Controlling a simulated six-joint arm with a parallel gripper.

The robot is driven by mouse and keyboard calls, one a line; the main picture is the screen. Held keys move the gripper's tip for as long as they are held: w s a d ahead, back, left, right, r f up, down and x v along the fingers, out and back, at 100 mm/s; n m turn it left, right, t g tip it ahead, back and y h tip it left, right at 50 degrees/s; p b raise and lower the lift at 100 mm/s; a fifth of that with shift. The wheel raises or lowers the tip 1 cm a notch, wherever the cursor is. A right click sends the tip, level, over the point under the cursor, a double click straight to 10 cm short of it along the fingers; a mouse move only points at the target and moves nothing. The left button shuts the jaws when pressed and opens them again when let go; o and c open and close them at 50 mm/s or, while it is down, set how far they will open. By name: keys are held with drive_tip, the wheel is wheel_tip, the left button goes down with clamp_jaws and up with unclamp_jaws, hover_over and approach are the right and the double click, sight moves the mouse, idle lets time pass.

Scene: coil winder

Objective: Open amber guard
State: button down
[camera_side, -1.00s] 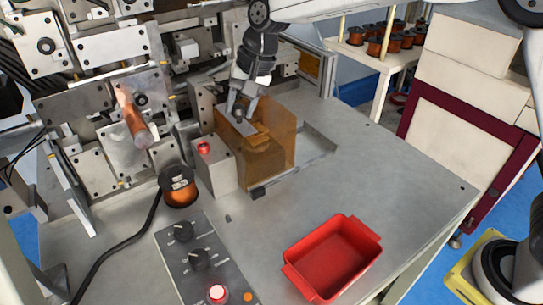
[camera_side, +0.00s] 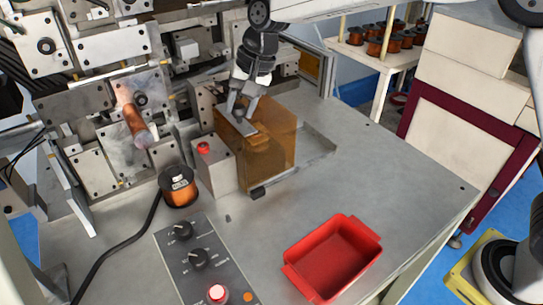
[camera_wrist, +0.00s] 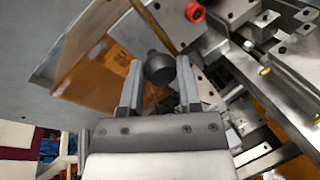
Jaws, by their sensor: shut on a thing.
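The amber guard (camera_side: 277,140) is a see-through orange-brown box standing on the grey machine table in the side view. It stands beside the red-buttoned block. In the wrist view, the amber guard (camera_wrist: 92,72) is at the upper left. My gripper (camera_side: 243,120) is at the guard's top left part, pointing down. In the wrist view, my gripper (camera_wrist: 158,75) has its two fingers on either side of a dark round knob (camera_wrist: 158,68) by the guard, and is shut on it. The fingers hide part of the guard's top in the side view.
A red tray (camera_side: 335,258) stands empty at the table's front. A copper spool (camera_side: 178,187) and a control panel (camera_side: 200,258) are at the front left. Winder plates and a copper coil (camera_side: 133,118) stand at the left. The table right of the guard is clear.

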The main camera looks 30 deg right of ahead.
idle(0.4)
drive_tip(key=d, duration=1.2)
drive_tip(key=shift+d+r, duration=0.1)
drive_tip(key=shift+d, duration=0.15)
drive_tip(key=shift+c, duration=1.4)
unclamp_jaws()
drive_tip(key=v, duration=0.7)
drive_tip(key=shift+r, duration=0.35)
drive_tip(key=shift+d, duration=0.1)
